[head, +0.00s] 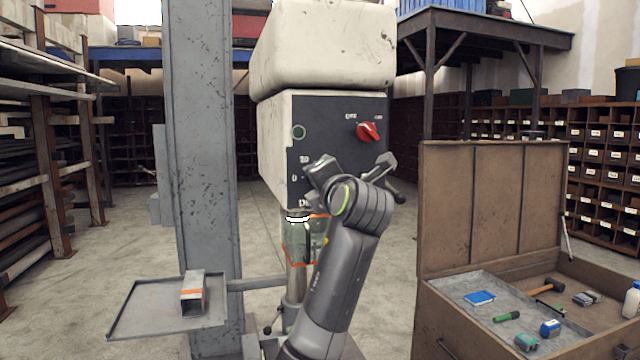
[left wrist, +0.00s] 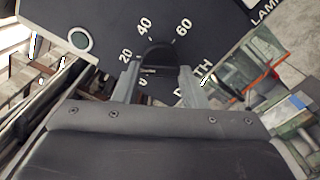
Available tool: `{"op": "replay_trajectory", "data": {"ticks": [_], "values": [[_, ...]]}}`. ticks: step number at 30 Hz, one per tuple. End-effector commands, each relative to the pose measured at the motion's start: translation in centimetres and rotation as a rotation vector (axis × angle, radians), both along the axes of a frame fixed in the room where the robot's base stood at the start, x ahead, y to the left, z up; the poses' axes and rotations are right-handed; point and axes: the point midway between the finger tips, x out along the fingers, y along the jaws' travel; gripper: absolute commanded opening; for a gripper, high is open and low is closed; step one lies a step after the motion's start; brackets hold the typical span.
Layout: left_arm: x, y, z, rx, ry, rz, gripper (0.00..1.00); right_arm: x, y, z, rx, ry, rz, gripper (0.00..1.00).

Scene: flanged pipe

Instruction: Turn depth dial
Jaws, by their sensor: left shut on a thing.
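The depth dial (left wrist: 158,56) is a dark round knob on the machine's dark panel. In the left wrist view the numbers 0, 20, 40 and 60 run around it, and the word DEPTH below is partly covered. My left gripper (left wrist: 158,80) is shut on the dial, one finger on each side. In the head view the same gripper (head: 322,172) is at the front of the panel (head: 335,110) and hides the dial; the marks 20 and 0 show to its left. The dial's exact setting cannot be read. My right gripper is in neither view.
A grey column (head: 203,150) stands at left. A tray (head: 150,310) holds a metal piece (head: 193,292). An open tool chest (head: 495,215) stands at right.

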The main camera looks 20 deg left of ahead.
Motion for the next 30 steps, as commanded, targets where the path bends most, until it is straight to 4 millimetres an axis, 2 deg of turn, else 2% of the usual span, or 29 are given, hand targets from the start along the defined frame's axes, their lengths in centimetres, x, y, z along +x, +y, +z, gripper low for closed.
{"op": "replay_trajectory", "data": {"ticks": [1, 6, 7, 11, 23, 26, 30], "values": [[-0.1, 0.0, 0.7, 0.006, -0.015, -0.001, 0.15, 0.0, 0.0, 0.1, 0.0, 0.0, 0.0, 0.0], [-0.1, 0.0, 0.7, 0.006, -0.015, -0.001, 0.15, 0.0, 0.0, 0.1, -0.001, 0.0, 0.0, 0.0], [-0.1, 0.0, 0.7, 0.006, -0.015, -0.001, 0.42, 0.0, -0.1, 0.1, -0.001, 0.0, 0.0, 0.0], [-0.1, 0.0, 0.5, 0.005, -0.011, -0.001, 0.59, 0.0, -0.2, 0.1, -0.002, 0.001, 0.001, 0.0], [-0.6, -0.5, 0.1, 0.004, -0.007, -0.004, 0.6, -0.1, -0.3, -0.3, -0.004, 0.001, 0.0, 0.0], [-1.8, -1.3, -0.1, 0.002, -0.008, -0.005, 0.6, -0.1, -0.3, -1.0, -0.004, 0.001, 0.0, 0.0], [-4.4, -3.2, -0.2, 0.0, -0.01, -0.008, 0.6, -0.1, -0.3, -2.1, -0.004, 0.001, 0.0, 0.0]]}}
